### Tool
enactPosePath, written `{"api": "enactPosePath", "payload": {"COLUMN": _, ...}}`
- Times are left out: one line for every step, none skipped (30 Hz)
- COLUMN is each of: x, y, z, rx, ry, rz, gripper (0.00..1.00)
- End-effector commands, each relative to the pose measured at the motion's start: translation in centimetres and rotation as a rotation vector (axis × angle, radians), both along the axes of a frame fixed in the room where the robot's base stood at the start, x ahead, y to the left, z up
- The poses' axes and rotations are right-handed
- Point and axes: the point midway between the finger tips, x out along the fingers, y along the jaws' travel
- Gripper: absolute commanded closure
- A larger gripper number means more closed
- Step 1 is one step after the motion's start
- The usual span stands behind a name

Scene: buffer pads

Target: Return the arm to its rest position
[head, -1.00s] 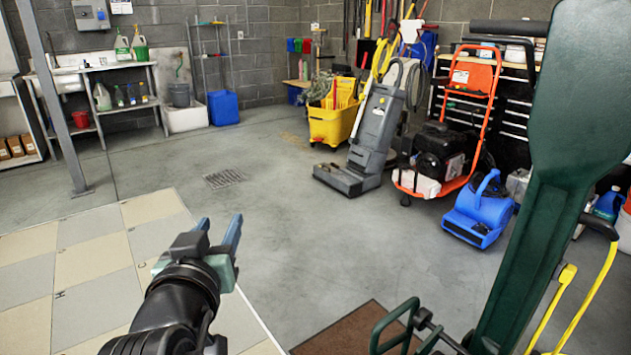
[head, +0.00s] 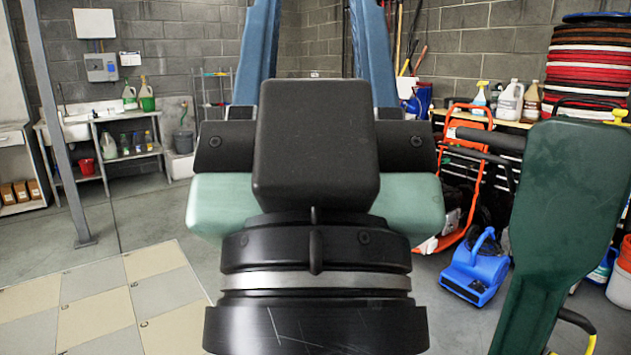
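My gripper (head: 315,25) is raised close in front of the head camera, its back side facing me. Its two blue fingers stand far apart and point up, with their tips at or past the top edge of the picture. Only the grey block wall shows between them, so the gripper is open and I see nothing held. The black wrist and green gripper body fill the middle of the view and hide the floor and equipment behind.
A large dark green upright piece (head: 565,200) stands close at the right. A blue blower (head: 476,268) and orange-framed machine (head: 463,118) are beyond. A stack of round pads (head: 590,65) sits on the shelf. A grey post (head: 58,130) rises left; tiled floor (head: 100,315) there is clear.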

Motion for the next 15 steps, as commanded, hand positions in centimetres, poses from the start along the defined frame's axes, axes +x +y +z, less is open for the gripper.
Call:
{"api": "enactPosePath", "payload": {"x": 0.0, "y": 0.0, "z": 3.2, "rx": 0.0, "ry": 0.001, "rz": 0.0, "gripper": 0.53}}
{"api": "enactPosePath", "payload": {"x": 0.0, "y": 0.0, "z": 4.1, "rx": -0.001, "ry": 0.001, "rz": 0.001, "gripper": 0.53}}
{"api": "enactPosePath", "payload": {"x": 0.0, "y": 0.0, "z": 5.3, "rx": 0.0, "ry": 0.001, "rz": 0.001, "gripper": 0.53}}
{"api": "enactPosePath", "payload": {"x": 0.0, "y": 0.0, "z": 6.3, "rx": 0.0, "ry": 0.001, "rz": 0.001, "gripper": 0.53}}
{"api": "enactPosePath", "payload": {"x": 0.0, "y": 0.0, "z": 7.2, "rx": 0.0, "ry": 0.001, "rz": 0.001, "gripper": 0.53}}
{"api": "enactPosePath", "payload": {"x": 0.0, "y": 0.0, "z": 8.4, "rx": 0.0, "ry": 0.002, "rz": 0.001, "gripper": 0.53}}
{"api": "enactPosePath", "payload": {"x": 0.1, "y": 0.0, "z": 9.3, "rx": 0.0, "ry": 0.002, "rz": 0.001, "gripper": 0.53}}
{"api": "enactPosePath", "payload": {"x": 0.1, "y": 0.0, "z": 10.2, "rx": 0.0, "ry": 0.002, "rz": 0.001, "gripper": 0.53}}
{"api": "enactPosePath", "payload": {"x": 0.1, "y": 0.1, "z": 11.4, "rx": 0.0, "ry": 0.002, "rz": 0.001, "gripper": 0.53}}
{"api": "enactPosePath", "payload": {"x": 0.1, "y": 0.1, "z": 12.3, "rx": 0.0, "ry": 0.002, "rz": 0.001, "gripper": 0.53}}
{"api": "enactPosePath", "payload": {"x": 0.1, "y": 0.1, "z": 13.2, "rx": 0.0, "ry": 0.002, "rz": 0.001, "gripper": 0.53}}
{"api": "enactPosePath", "payload": {"x": 0.1, "y": 0.1, "z": 14.4, "rx": 0.0, "ry": 0.002, "rz": 0.001, "gripper": 0.53}}
{"api": "enactPosePath", "payload": {"x": 0.1, "y": 0.1, "z": 15.2, "rx": 0.0, "ry": 0.002, "rz": 0.001, "gripper": 0.53}}
{"api": "enactPosePath", "payload": {"x": 0.1, "y": 0.1, "z": 16.0, "rx": 0.0, "ry": 0.002, "rz": 0.001, "gripper": 0.53}}
{"api": "enactPosePath", "payload": {"x": 0.1, "y": 0.1, "z": 16.9, "rx": 0.0, "ry": 0.002, "rz": 0.001, "gripper": 0.53}}
